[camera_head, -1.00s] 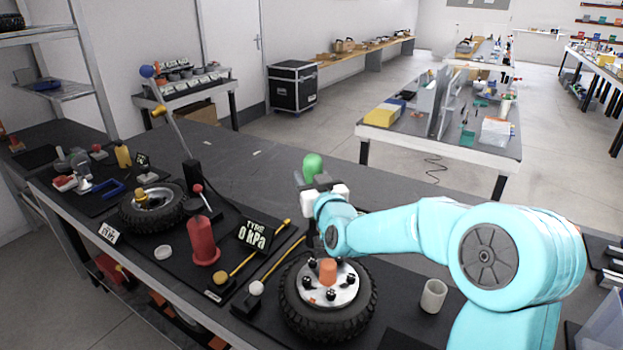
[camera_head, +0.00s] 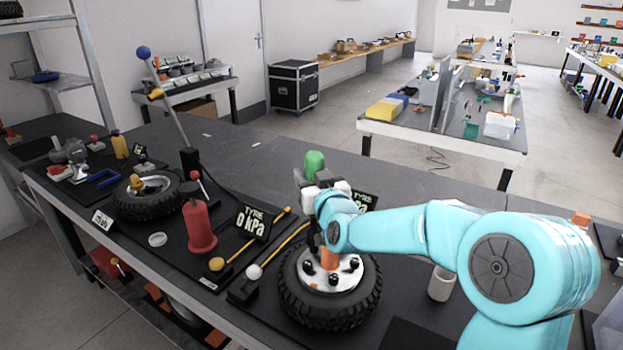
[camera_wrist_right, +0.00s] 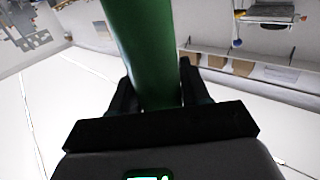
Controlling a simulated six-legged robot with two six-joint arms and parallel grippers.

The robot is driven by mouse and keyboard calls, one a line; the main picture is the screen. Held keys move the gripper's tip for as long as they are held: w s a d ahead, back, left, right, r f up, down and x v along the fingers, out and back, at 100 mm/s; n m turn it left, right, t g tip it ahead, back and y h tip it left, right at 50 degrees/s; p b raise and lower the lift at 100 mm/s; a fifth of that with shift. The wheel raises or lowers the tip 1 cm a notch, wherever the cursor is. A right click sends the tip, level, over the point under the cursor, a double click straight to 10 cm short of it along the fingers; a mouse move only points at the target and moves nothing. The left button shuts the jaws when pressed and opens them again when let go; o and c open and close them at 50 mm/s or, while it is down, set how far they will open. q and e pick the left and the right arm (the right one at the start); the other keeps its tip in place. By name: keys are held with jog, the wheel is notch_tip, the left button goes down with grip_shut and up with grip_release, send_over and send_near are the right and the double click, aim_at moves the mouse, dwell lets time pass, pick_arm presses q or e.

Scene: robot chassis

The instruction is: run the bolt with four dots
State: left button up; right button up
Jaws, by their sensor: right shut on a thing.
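My right gripper (camera_head: 325,232) is shut on a tool with a green handle (camera_head: 314,163), held roughly upright over the near wheel. An orange piece (camera_head: 329,260) shows below the gripper, over the pale hub (camera_head: 335,287); I cannot tell whether it touches a bolt. The hub sits in a black tyre (camera_head: 330,312) and carries several black bolts (camera_head: 333,279). No dots on the bolts can be made out. In the right wrist view the green handle (camera_wrist_right: 143,50) stands between the dark fingers. My left gripper is not in view.
A sign reading 0 kPa (camera_head: 252,223) and a red cylinder (camera_head: 199,227) stand left of the wheel. A white cup (camera_head: 440,284) is at right, partly behind my arm. A second wheel (camera_head: 150,205) lies farther left.

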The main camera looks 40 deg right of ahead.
aim_at(312, 156)
jog(key=shift+d, duration=0.1)
jog(key=shift+s+f+b, duration=0.1)
jog(key=shift+f+b, duration=0.25)
jog(key=shift+b, duration=0.1)
dwell(0.7)
jog(key=shift+f, duration=0.15)
dwell(0.4)
notch_tip(312, 156, up, 5)
jog(key=p, duration=0.3)
jog(key=shift+r+p, duration=0.3)
jog(key=shift+r, duration=0.15)
jog(key=shift+f, duration=0.1)
